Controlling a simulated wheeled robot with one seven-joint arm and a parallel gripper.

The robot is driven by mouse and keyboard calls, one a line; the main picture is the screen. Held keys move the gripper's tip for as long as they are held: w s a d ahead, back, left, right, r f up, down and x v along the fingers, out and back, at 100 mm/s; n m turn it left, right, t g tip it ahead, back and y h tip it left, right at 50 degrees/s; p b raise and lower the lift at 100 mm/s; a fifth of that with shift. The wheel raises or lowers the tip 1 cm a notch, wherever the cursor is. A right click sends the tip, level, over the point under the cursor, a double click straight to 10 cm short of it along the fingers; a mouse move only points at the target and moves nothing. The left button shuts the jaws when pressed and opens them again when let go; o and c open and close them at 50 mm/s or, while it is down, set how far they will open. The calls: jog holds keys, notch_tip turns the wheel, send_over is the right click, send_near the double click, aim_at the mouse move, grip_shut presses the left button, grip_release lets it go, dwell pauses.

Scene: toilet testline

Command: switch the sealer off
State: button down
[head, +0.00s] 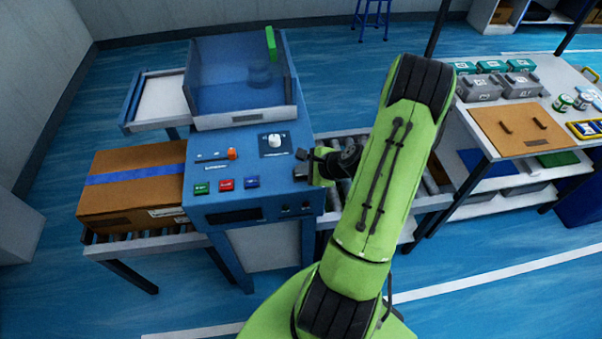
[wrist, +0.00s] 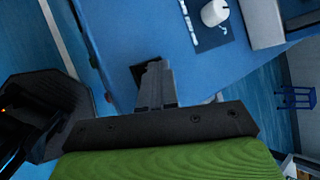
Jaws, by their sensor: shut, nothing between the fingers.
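The sealer (head: 255,185) is a blue machine with a sloped control panel on its front. The panel carries a white knob (head: 274,141), an orange-tipped slider (head: 231,154), and green (head: 201,188), red (head: 226,185) and blue (head: 252,182) buttons. Two small dark switches (head: 296,209) sit at its lower right; their positions are too small to tell. My gripper (head: 301,172) is at the panel's right side, shut and empty. In the wrist view its fingertips (wrist: 154,66) cover part of a dark patch (wrist: 137,72) on the blue surface; contact cannot be told. The knob (wrist: 214,12) shows too.
A taped cardboard box (head: 130,187) lies on the roller conveyor left of the sealer. Open blue floor lies in front.

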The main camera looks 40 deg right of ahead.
aim_at(303, 176)
jog(key=shift+r, duration=0.1)
jog(key=shift+r+p, duration=0.35)
notch_tip(303, 176, up, 6)
jog(key=p, duration=0.4)
jog(key=shift+p, duration=0.4)
